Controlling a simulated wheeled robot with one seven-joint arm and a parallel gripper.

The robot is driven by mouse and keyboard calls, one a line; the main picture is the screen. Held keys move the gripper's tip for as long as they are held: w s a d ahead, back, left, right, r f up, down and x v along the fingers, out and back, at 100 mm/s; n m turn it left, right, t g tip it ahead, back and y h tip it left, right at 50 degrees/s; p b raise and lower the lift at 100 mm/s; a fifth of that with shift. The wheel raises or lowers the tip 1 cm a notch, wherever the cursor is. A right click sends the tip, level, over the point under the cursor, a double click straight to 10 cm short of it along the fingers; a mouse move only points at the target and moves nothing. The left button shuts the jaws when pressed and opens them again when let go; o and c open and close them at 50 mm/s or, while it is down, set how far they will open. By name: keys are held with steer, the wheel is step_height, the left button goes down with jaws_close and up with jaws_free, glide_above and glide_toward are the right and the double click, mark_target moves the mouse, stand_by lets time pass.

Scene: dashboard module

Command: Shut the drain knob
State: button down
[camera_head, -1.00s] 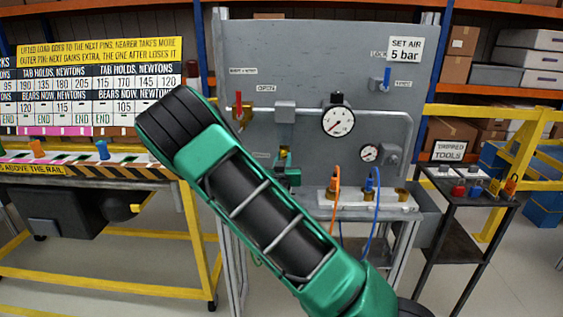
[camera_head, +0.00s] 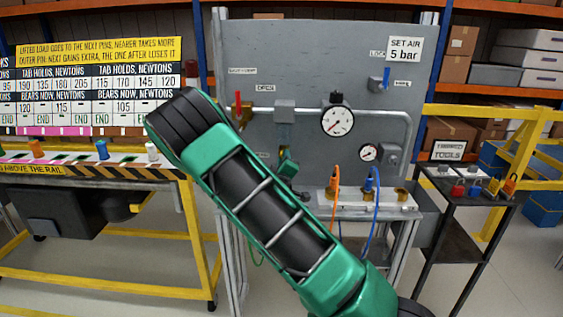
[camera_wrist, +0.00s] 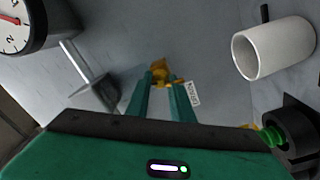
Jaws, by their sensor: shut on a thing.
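The drain knob (camera_wrist: 160,70) is a small brass-yellow piece, seen between the fingertips in the wrist view. My gripper (camera_wrist: 164,82) has two green fingers shut on it, with the tips at its sides. A small white tag (camera_wrist: 192,93) is beside the right finger; its writing is too small to read. In the head view my gripper (camera_head: 288,164) is at the lower middle of the grey panel (camera_head: 300,60), below the pipe. The knob is too small and covered to make out there, and its turn angle cannot be told.
A round gauge (camera_head: 337,121) and a smaller gauge (camera_head: 368,152) are right of my gripper. A red-handled valve (camera_head: 238,106) is at left. A white cylinder (camera_wrist: 272,48) is near my gripper.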

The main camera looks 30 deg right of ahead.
steer(key=shift+w+a+n, duration=0.1)
steer(key=shift+n, duration=0.75)
steer(key=shift+w+a+n, duration=0.1)
steer(key=shift+n, duration=0.75)
steer(key=shift+y, duration=0.3)
steer(key=c, duration=1.7)
jaws_free()
steer(key=shift+o, duration=0.7)
steer(key=shift+s+d, duration=0.1)
steer(key=v, duration=1)
steer(key=shift+s+a+f, duration=0.25)
steer(key=shift+f, duration=0.05)
